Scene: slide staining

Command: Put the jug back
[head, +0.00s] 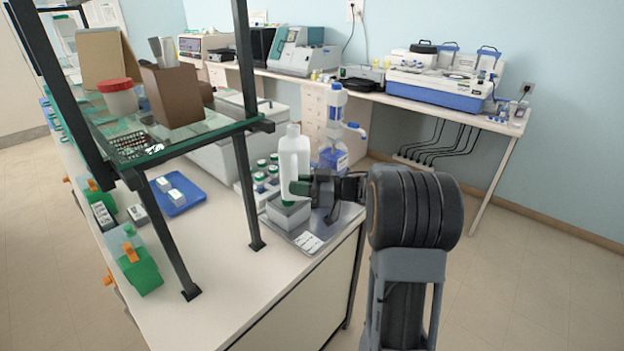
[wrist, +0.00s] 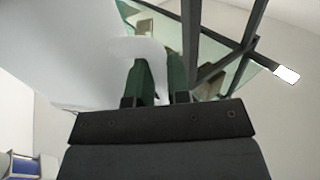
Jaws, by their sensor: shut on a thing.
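The white jug (head: 294,158) is upright above a light grey box (head: 288,214) on a metal tray (head: 330,222) at the bench's right end. I cannot tell whether its base touches the box. My gripper (head: 298,188) reaches in from the right, and its green fingers are shut on the jug low on its side. In the wrist view the jug (wrist: 75,60) fills the left side, blurred and close. A curved white part of it runs to the gripper fingers (wrist: 162,82). The jug's underside is hidden.
A blue-and-white dispenser bottle (head: 335,120) stands close behind the jug. Several green-capped bottles (head: 265,177) stand to its left. A glass shelf (head: 190,142) on dark posts overhangs the bench further left. A blue tray (head: 178,200) lies under it. The bench's front middle is clear.

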